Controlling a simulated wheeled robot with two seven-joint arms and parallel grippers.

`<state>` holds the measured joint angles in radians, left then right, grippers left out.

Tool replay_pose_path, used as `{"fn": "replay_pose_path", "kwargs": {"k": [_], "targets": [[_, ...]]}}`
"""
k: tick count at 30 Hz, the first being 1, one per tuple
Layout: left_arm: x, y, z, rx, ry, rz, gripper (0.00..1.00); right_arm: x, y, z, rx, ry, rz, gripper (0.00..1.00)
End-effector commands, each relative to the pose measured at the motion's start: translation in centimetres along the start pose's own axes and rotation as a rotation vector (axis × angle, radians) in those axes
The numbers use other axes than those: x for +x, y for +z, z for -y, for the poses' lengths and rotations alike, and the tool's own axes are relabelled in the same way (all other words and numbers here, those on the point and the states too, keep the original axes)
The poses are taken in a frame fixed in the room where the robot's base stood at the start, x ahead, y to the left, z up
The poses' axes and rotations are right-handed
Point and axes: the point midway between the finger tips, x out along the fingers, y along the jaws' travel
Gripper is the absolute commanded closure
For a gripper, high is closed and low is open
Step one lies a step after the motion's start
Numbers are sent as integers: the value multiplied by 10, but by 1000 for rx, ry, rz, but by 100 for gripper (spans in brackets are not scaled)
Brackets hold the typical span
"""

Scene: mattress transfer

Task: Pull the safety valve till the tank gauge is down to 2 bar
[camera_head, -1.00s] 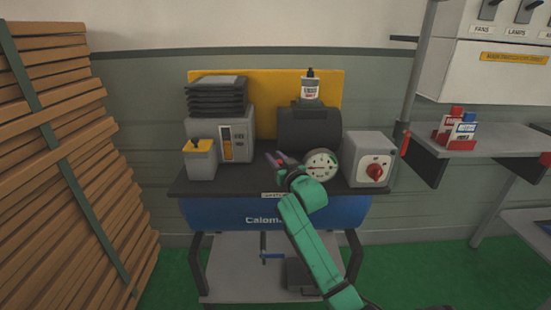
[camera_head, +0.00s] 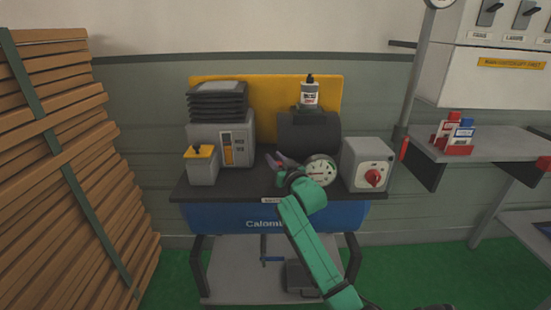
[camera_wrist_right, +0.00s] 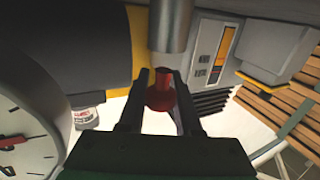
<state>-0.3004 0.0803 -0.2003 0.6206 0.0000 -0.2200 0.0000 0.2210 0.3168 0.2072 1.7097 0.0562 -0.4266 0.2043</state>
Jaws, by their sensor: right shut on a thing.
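My right gripper (camera_head: 279,161) reaches over the compressor's dark top, just left of the white round tank gauge (camera_head: 320,170). In the right wrist view its two dark fingers (camera_wrist_right: 161,101) are shut on the red safety valve knob (camera_wrist_right: 161,94), which sits below a grey metal cylinder. The gauge also shows at the left edge of the wrist view (camera_wrist_right: 22,135), partly cut off, with a red mark on its face. Its reading is too small to tell in the head view. The blue tank (camera_head: 222,218) is under the top. My left gripper is not in view.
A grey box with a red rotary switch (camera_head: 374,178) stands right of the gauge. A dark motor cylinder (camera_head: 309,137) with a bottle (camera_head: 309,94) is behind. A grey unit (camera_head: 207,142) and a yellow-topped box (camera_head: 201,166) stand left. Stacked wooden slats (camera_head: 60,170) fill the far left.

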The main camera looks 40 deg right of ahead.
Motion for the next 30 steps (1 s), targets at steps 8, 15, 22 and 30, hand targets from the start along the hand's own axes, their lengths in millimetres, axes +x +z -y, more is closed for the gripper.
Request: {"fn": "replay_pose_path", "kwargs": {"k": [8, 15, 22, 30], "targets": [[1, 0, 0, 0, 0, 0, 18, 0, -1, 0, -1, 1, -4, 37], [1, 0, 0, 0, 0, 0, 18, 0, 0, 0, -1, 1, -3, 37], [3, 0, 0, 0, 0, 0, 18, -23, 2, 0, -1, -1, -1, 37], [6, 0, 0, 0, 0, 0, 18, -87, 2, 0, -1, 0, -1, 37]]}}
